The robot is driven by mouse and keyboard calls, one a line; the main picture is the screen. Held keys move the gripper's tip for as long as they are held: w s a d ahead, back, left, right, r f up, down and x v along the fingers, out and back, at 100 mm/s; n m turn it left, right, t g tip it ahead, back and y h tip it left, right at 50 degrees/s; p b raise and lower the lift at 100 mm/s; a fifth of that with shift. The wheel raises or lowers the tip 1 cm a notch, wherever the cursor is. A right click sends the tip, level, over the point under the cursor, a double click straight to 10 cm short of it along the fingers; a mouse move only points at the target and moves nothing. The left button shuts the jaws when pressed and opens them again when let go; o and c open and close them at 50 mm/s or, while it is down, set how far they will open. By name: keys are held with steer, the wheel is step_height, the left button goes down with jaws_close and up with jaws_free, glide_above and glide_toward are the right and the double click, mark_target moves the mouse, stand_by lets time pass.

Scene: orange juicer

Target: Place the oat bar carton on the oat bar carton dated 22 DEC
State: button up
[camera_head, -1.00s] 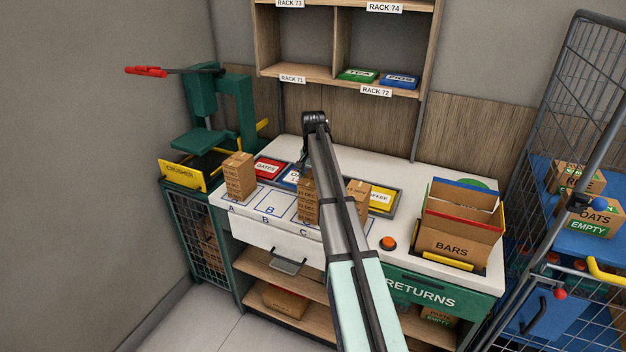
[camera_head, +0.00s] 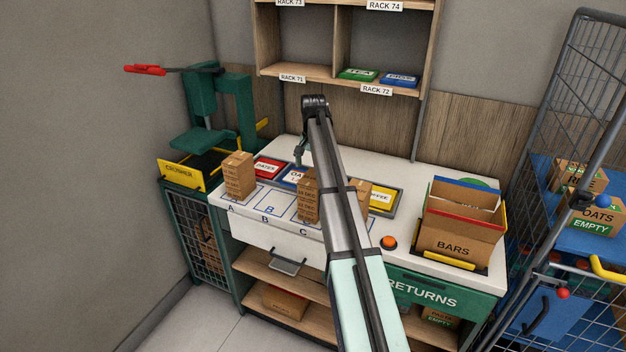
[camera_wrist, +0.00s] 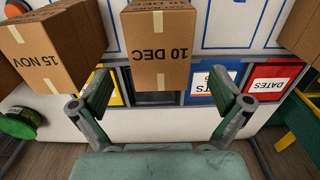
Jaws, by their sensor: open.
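My gripper (camera_wrist: 159,75) is open and empty, with its two fingers apart. In the wrist view a brown carton marked 10 DEC (camera_wrist: 160,40) lies just beyond the fingertips, between their lines. A carton marked 15 NOV (camera_wrist: 45,47) stands to its left. In the head view a stack of brown cartons (camera_head: 308,200) stands at C and another stack (camera_head: 238,178) at A. A further carton (camera_head: 364,189) is partly hidden behind my arm. The gripper (camera_head: 299,155) is small there, above the back of the table. I cannot read a 22 DEC date anywhere.
A red DATES box (camera_head: 268,168), a blue OATS box (camera_head: 292,177) and a yellow COFFEE box (camera_head: 380,197) sit in a tray behind the stacks. A BARS carton (camera_head: 455,240) stands at the right, past an orange button (camera_head: 388,242). Slot B (camera_head: 268,208) is clear.

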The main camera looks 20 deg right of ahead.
mark_target(313, 178)
step_height(313, 178, up, 7)
steer(key=b, duration=0.1)
steer(key=shift+r+b, duration=0.2)
steer(key=shift+b, duration=0.2)
